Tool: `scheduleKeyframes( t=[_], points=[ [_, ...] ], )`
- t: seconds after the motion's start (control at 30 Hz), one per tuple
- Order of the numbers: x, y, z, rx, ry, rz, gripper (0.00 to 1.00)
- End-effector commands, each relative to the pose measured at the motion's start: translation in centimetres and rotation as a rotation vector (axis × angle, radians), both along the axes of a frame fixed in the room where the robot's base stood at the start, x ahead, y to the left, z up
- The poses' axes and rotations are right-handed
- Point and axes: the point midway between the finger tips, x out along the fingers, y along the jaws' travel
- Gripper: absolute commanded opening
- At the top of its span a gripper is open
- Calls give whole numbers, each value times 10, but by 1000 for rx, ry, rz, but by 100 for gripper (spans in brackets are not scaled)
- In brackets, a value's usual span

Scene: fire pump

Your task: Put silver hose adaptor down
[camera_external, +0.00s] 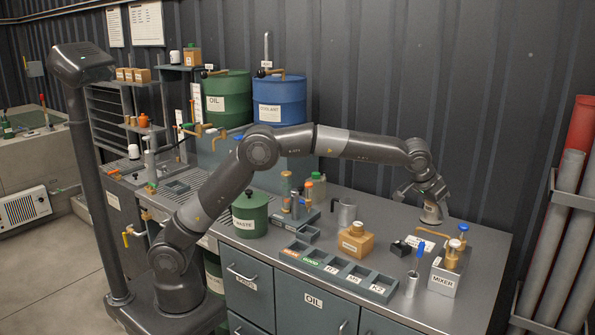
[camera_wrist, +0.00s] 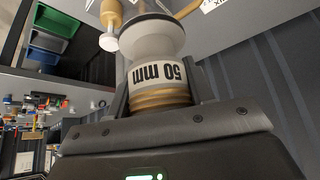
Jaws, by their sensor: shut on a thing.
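The silver hose adaptor (camera_external: 431,214) is under my gripper (camera_external: 431,200) at the back right of the metal workbench (camera_external: 478,226). My gripper is shut on it. In the wrist view, the adaptor (camera_wrist: 158,38) sits between the two fingers of my gripper (camera_wrist: 162,92). It has a wide silver flare, a white band marked "50 mm" and a brass-coloured threaded part near the palm. In the external view its flared end points down, upright or nearly so. I cannot tell whether it touches the bench top.
A box marked MIXER (camera_external: 443,281) with bottles stands in front of my gripper. The ribbed wall (camera_external: 480,120) is close behind.

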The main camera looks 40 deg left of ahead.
Motion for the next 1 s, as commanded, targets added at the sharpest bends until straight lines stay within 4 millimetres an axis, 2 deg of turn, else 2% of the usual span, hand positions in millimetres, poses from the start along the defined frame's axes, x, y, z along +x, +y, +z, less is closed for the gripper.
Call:
scheduleKeyframes(
  t=[0.03, 0.2, 0.3, 0.4, 0.7, 1.0],
  points=[
    [-27, -16, 2, -4, -1, -63, 16],
    [-106, -55, 3, -5, -7, -248, 16],
    [-145, -69, 4, -8, -12, -335, 16],
    [-175, -79, 5, -8, -18, -403, 16],
    [-235, -94, 7, -11, -31, -534, 16],
    [-233, -94, -57, -7, -29, -531, 16]
  ],
)
